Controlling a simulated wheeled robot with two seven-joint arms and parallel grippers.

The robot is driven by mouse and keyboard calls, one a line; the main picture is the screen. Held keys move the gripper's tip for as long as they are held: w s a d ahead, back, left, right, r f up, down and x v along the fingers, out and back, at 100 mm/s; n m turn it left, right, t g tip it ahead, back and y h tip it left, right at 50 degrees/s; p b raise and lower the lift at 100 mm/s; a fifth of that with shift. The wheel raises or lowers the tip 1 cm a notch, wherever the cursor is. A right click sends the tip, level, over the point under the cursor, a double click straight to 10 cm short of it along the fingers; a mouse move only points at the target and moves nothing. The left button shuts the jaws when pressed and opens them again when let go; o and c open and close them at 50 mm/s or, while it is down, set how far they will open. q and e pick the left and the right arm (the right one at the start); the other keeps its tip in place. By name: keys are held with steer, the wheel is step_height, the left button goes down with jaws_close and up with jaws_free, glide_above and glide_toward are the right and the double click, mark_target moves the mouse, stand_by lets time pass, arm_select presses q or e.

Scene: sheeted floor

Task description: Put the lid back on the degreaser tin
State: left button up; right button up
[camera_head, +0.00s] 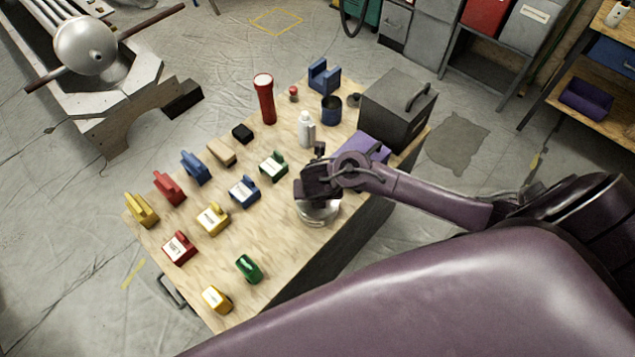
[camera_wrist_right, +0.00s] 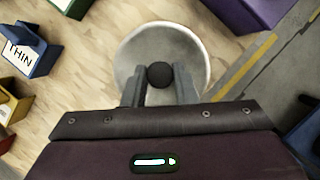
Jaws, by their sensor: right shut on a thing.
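My right gripper (camera_head: 318,196) reaches down over a round, pale metal piece (camera_head: 322,217) near the right edge of the wooden worktop. In the right wrist view, the fingers (camera_wrist_right: 160,88) are shut on the black ball knob (camera_wrist_right: 160,73) of a round grey lid (camera_wrist_right: 137,54). A bright rim shows around the lid. The gripper hides part of the metal piece in the head view, so I cannot tell whether the lid rests on the tin, on the worktop, or is slightly raised. My left gripper is not in view.
Labelled blocks in several colours, including a blue one (camera_head: 244,190) and a green one (camera_head: 273,166), stand left of the gripper. A white bottle (camera_head: 306,130), dark blue cup (camera_head: 331,110), red flashlight (camera_head: 265,100) and grey box (camera_head: 395,108) stand behind. Bare wood lies in front.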

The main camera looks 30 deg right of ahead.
stand_by(0.6)
steer(key=o, duration=1.5)
steer(key=shift+r+p, duration=3.5)
steer(key=shift+p, duration=0.15)
